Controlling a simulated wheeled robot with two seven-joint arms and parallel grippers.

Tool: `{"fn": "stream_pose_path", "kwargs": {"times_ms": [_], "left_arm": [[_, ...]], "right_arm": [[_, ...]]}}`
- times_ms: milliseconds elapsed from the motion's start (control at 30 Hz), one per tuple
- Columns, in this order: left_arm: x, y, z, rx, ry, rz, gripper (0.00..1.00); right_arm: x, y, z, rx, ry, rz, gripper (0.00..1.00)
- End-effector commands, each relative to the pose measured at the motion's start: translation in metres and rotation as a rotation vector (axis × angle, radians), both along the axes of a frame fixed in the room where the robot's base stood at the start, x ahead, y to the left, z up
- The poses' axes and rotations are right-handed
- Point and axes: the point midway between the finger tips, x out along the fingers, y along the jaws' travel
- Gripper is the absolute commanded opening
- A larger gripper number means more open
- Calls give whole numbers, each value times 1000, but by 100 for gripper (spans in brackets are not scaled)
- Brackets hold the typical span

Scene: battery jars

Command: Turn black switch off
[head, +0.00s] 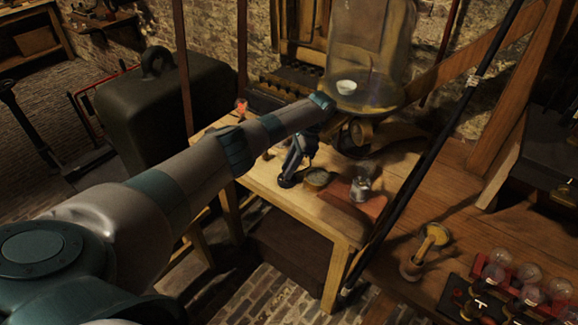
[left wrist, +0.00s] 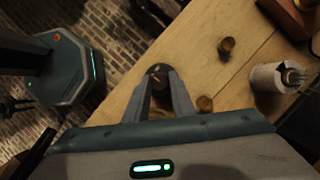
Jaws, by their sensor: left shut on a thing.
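My left gripper (head: 289,176) reaches down to the wooden table from the left. In the left wrist view its two fingers (left wrist: 162,88) point at a small dark round knob, which looks like the black switch (left wrist: 157,71), with a small yellowish mark on top. The fingers are shut on it, at the table's edge. In the head view the dark base of the switch (head: 286,182) shows just under the fingertips, and the rest is hidden by the gripper. My right gripper is in neither view.
A large glass bell (head: 366,60) stands behind. A dark slanted pole (head: 432,150) crosses at right. Several bulbs (head: 500,257) are at lower right.

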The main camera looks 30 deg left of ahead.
Motion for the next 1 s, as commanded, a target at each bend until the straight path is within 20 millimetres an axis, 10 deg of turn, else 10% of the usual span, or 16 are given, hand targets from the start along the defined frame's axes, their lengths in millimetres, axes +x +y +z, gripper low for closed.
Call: {"fn": "stream_pose_path", "kwargs": {"times_ms": [1000], "left_arm": [[3,5,1,0,-3,705,0]], "right_arm": [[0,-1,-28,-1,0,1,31]]}}
